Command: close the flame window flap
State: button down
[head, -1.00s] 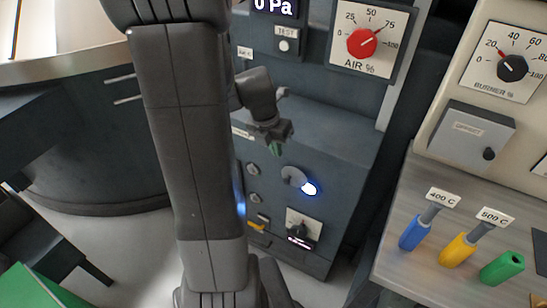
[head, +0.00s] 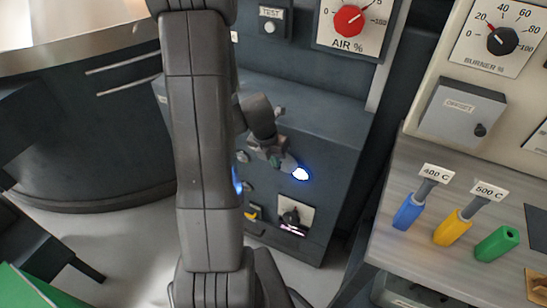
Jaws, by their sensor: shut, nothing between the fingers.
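The flame window (head: 300,174) glows bright blue-white on the front of the dark lower cabinet. Its small grey flap (head: 289,164) lies just up and left of the glow, so the window shows at least partly uncovered. My gripper (head: 276,160) is shut and empty, its fingertips in front of or against the left edge of the flap. I cannot tell whether they touch it. The gripper hides part of the flap and the panel behind it.
Small knobs (head: 243,157) sit left of the window.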

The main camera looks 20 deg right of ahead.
jog(key=shift+w+f, duration=0.1)
jog(key=shift+f, duration=0.35)
